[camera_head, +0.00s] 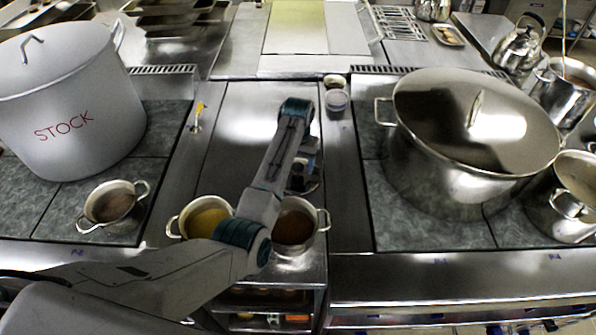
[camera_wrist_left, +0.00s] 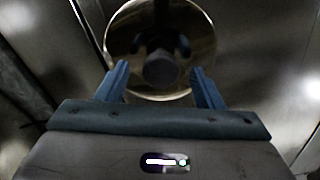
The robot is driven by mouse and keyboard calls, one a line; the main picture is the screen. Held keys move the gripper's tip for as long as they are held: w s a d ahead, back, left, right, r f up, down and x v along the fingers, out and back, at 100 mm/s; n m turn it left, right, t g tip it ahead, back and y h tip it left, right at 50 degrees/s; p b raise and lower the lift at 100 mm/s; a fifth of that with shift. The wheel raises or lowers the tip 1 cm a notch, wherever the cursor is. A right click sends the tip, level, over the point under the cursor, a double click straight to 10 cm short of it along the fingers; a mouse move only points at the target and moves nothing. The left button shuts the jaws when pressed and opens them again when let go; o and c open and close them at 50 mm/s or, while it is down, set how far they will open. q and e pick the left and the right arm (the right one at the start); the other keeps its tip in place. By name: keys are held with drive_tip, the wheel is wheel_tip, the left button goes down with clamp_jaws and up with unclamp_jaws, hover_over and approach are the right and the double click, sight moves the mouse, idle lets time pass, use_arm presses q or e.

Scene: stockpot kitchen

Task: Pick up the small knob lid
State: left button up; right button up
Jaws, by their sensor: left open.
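The small knob lid (camera_wrist_left: 125,40) shows in the left wrist view as a round shiny disc with a dark knob (camera_wrist_left: 161,69) at its middle. My left gripper (camera_wrist_left: 158,76) is open, with its two blue fingers on either side of the knob in this view. I see no finger touching the knob, and the height gap cannot be told. In the head view my left gripper (camera_head: 303,172) is over the middle steel counter, and my arm largely hides the lid. My right gripper is in neither view.
Two small pots, one with yellow contents (camera_head: 207,222) and one with brown (camera_head: 293,228), stand at the counter's front. A big STOCK pot (camera_head: 70,95) is at left, a large lidded pot (camera_head: 465,150) at right. The middle counter (camera_head: 245,120) behind is bare.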

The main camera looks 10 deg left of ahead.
use_arm(q)
drive_tip(key=shift+a+f, duration=0.1)
drive_tip(key=shift+f, duration=0.8)
drive_tip(key=shift+s+f, duration=0.1)
drive_tip(key=shift+f, duration=0.15)
drive_tip(key=c, duration=1.1)
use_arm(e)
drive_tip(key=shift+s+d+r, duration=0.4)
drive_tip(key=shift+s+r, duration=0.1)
